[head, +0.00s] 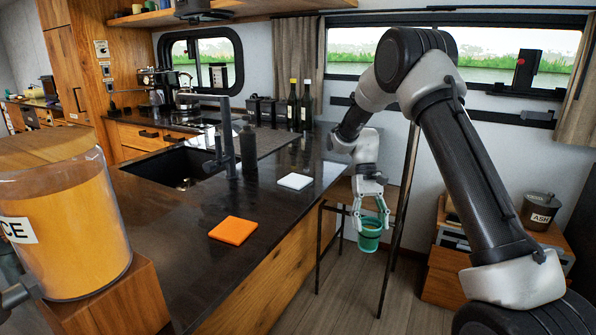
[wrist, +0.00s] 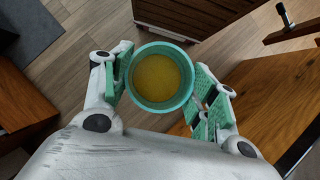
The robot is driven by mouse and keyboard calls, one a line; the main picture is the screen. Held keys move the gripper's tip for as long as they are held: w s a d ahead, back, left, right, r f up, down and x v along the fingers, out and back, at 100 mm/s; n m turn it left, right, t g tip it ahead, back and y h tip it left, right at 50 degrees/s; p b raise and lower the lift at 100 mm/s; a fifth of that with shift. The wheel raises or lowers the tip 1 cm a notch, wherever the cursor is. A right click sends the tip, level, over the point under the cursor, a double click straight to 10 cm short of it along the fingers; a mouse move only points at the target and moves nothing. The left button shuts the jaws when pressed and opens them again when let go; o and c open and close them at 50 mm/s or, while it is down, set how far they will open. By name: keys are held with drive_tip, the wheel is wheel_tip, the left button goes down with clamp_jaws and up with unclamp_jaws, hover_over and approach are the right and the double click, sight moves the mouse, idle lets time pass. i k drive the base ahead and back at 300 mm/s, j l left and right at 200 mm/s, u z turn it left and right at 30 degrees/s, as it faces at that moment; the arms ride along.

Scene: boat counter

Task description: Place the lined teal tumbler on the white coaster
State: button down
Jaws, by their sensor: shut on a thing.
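The teal tumbler (head: 369,236) hangs in my gripper (head: 371,222), in the air beyond the counter's right edge. The wrist view looks down into the tumbler (wrist: 161,77), with a yellowish inside or content and a teal rim. My gripper's green-padded fingers (wrist: 163,88) stand on both sides of it, shut on it. The tumbler looks about upright. The white coaster (head: 295,181) lies flat on the dark counter, left of my gripper and higher in the picture; nothing stands on it. The wrist view does not show the coaster.
An orange square coaster (head: 233,230) lies nearer on the dark counter (head: 180,240). A black tap (head: 225,145) and soap bottle (head: 248,148) stand by the sink. Two dark bottles (head: 306,105) stand farther back. A large jar (head: 65,225) is at the near left. Counter around the white coaster is clear.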

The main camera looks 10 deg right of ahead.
sight(296, 180)
drive_tip(key=i+l+u, duration=0.1)
drive_tip(key=l, duration=0.25)
drive_tip(key=i+l+u, duration=0.1)
drive_tip(key=l, duration=0.25)
drive_tip(key=i+l+u, duration=0.1)
drive_tip(key=i+l, duration=0.15)
drive_tip(key=l, duration=0.15)
drive_tip(key=i+l+u, duration=0.1)
drive_tip(key=l, duration=0.3)
